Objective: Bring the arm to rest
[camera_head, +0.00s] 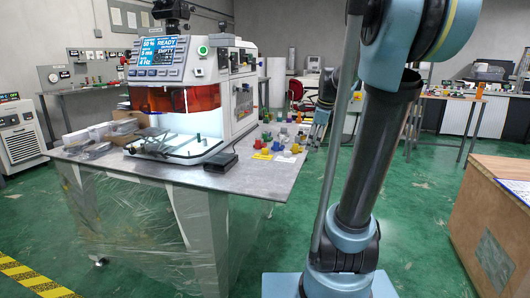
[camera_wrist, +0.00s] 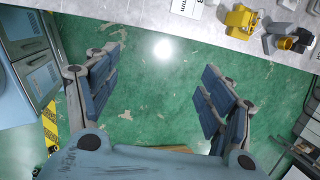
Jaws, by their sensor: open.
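My gripper (camera_wrist: 158,92) is open in the wrist view, with its two blue-padded fingers wide apart and nothing between them. Green floor shows between the fingers. The table edge with small parts lies beyond the fingertips, at the top right of that view. In the head view my arm (camera_head: 368,160) rises on the right side of the picture. The gripper (camera_head: 318,128) shows partly behind the arm, near the table's right edge, and its fingers are too small there to read.
A grey table (camera_head: 245,178) carries a machine (camera_head: 190,65) whose screen reads READY and EMPTY. Several coloured parts (camera_head: 282,140) lie at its right side; a yellow part (camera_wrist: 240,20) shows in the wrist view. A wooden crate (camera_head: 480,215) stands at right. Green floor (camera_head: 425,200) is clear between.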

